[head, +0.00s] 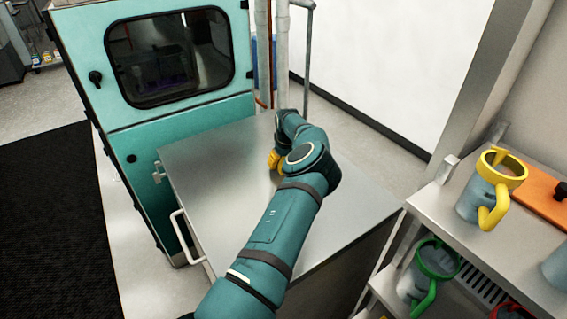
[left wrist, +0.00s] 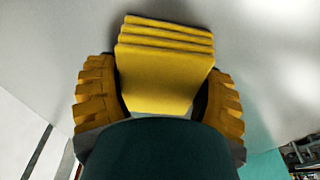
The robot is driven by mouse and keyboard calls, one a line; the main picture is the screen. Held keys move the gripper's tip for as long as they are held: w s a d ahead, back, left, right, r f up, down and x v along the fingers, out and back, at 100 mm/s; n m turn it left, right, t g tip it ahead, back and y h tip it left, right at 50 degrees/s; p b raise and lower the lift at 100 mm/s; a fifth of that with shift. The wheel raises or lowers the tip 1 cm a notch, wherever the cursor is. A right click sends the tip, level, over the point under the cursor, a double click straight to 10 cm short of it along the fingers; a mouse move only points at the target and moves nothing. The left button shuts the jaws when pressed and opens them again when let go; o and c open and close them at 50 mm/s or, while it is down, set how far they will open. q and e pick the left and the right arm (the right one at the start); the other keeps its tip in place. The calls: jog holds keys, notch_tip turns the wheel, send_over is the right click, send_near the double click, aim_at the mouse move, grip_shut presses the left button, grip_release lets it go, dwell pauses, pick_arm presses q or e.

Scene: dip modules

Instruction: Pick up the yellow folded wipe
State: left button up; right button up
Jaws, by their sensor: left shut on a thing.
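The yellow folded wipe (left wrist: 158,80), a stack of folded layers, sits between the two yellow ridged fingers of my left gripper (left wrist: 161,68) in the left wrist view. The fingers are against its two sides, so the gripper is shut on it. In the head view my left gripper (head: 274,160) is low over the steel table top (head: 215,175), mostly behind my own arm. The wipe cannot be made out there. I cannot tell whether the wipe touches the table. My right gripper is not in view.
A teal cabinet with a dark window (head: 170,58) stands at the table's back left. At the right, a shelf unit (head: 440,205) holds a yellow-rimmed jug (head: 478,200), an orange board (head: 540,190) and a green-rimmed jug (head: 432,258). The visible table top around my arm is clear.

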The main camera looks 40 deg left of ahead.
pick_arm(q)
notch_tip(320, 180, up, 10)
jog(key=shift+b, duration=0.4)
jog(key=shift+c, duration=0.4)
jog(key=shift+s+d+f, duration=0.1)
dwell(0.3)
